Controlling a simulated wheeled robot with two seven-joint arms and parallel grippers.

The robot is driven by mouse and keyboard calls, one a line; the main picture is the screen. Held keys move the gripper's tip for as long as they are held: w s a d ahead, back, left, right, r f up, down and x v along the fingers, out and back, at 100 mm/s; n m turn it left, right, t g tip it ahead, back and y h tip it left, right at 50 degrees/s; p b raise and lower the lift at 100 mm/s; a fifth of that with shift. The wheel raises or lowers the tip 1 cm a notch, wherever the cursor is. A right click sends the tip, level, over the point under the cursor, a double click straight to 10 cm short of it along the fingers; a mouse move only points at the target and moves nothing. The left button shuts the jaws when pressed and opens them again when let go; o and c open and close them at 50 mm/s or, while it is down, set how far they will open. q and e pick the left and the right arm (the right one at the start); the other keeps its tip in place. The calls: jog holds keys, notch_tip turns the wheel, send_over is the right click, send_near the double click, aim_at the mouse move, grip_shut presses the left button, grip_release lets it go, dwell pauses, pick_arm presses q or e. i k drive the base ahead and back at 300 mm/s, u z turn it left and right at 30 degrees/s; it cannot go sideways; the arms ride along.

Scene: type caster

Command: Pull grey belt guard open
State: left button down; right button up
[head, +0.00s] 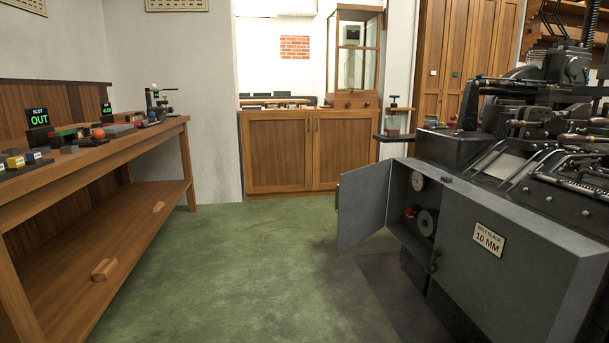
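The grey belt guard (363,202) is a hinged door on the side of the dark casting machine (510,255) at the right. It stands swung out from the machine, with its free edge toward the left and a small handle near that edge. Behind it an open compartment (408,221) shows pulleys (426,222) and a red part (410,212). A plate reading "BELT SLACK 10 MM" (488,239) is on the fixed panel beside the opening. Neither of my grippers is in view.
A wooden bench (85,160) with small items and an "OUT" sign (38,117) runs along the left. A wooden cabinet (278,152) stands at the back. Green floor (235,265) is clear between the bench and the machine.

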aim_at(360, 207)
jog(key=u, duration=0.1)
jog(key=i, duration=0.8)
jog(key=z, duration=0.9)
jog(key=i, duration=0.75)
jog(key=z, duration=0.7)
